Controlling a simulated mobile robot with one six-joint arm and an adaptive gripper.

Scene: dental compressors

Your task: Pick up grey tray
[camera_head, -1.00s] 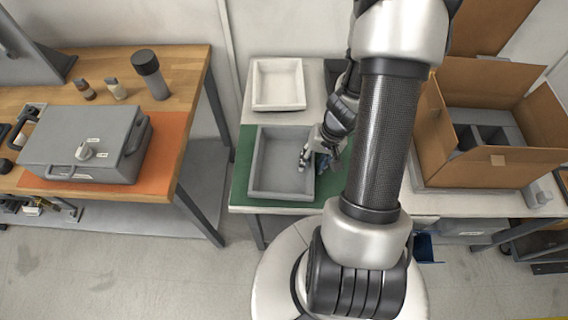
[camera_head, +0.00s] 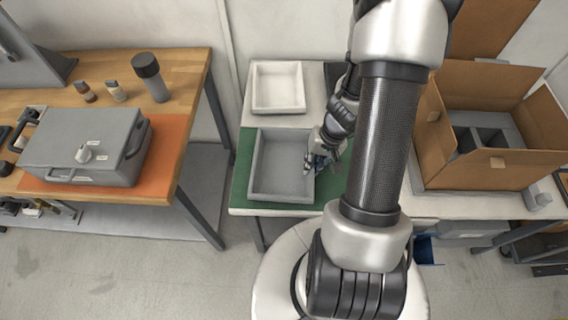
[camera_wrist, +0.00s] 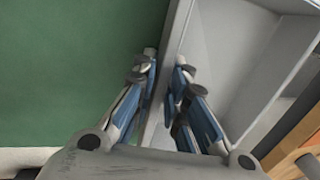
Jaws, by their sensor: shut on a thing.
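The grey tray (camera_head: 282,172) is an open rectangular box on the green mat (camera_head: 240,180), in the middle of the head view. My gripper (camera_head: 318,162) is at the tray's right wall. In the wrist view the tray (camera_wrist: 225,60) fills the right side, and my gripper (camera_wrist: 165,75) has one finger outside the wall and one inside it. The fingers are closed on that wall. The tray looks level, and I cannot tell whether it is off the mat. My arm hides part of the mat to the right.
A white tray (camera_head: 278,87) stands behind the grey one. An open cardboard box (camera_head: 485,160) stands at the right. A grey case (camera_head: 85,145) lies on an orange mat (camera_head: 160,165) on the wooden table at the left, with a gap between the tables.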

